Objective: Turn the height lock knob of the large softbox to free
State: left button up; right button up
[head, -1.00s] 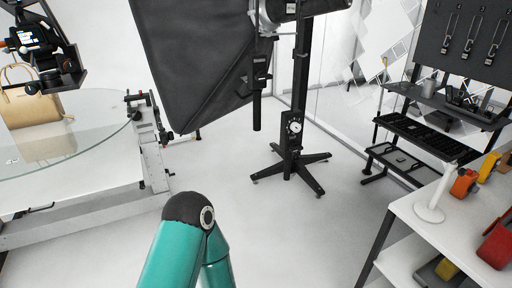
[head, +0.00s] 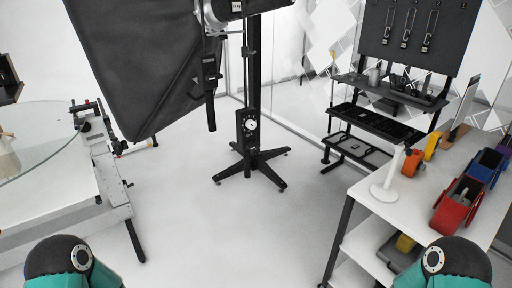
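The large softbox (head: 140,60) is a dark fabric box at the top left of the head view, carried by a black column stand (head: 252,65) with a splayed star base. A round white dial-like knob (head: 251,125) sits on a black block low on the column; I cannot read its marking or tell its setting. A black handle (head: 210,105) hangs beside the column. Only the teal links of my two arms show at the bottom left and bottom right. Neither gripper is in view.
A glass turntable (head: 45,125) on a white frame stands at left. At right, a white shelf table (head: 375,210) holds coloured bins (head: 457,204) and a white post. A black tool rack (head: 372,122) stands behind. The floor (head: 215,225) ahead is clear.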

aim_at(252, 144)
jog(key=u, duration=0.1)
jog(key=i, duration=1)
jog(key=z, duration=0.1)
